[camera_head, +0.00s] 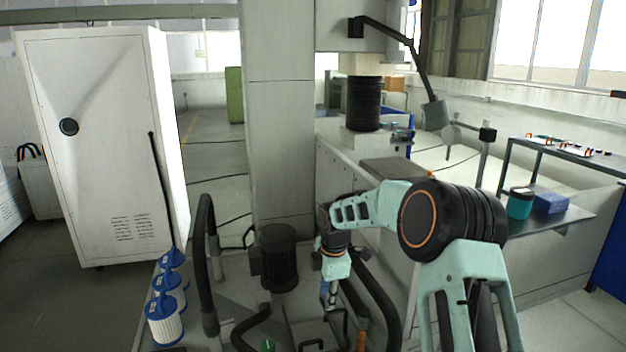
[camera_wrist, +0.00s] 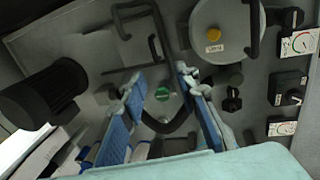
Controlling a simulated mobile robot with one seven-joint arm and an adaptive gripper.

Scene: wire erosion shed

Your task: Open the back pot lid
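In the head view my gripper (camera_head: 329,296) points down over the machine top; I cannot make out the lid there.
A black motor (camera_head: 279,258) stands left of my gripper, also in the wrist view (camera_wrist: 41,94). Black hoses (camera_head: 376,290) run close by. A green knob (camera_wrist: 162,93) shows between my fingers. Gauges (camera_wrist: 298,43) sit at the right. White filters (camera_head: 164,320) with blue tops stand left.

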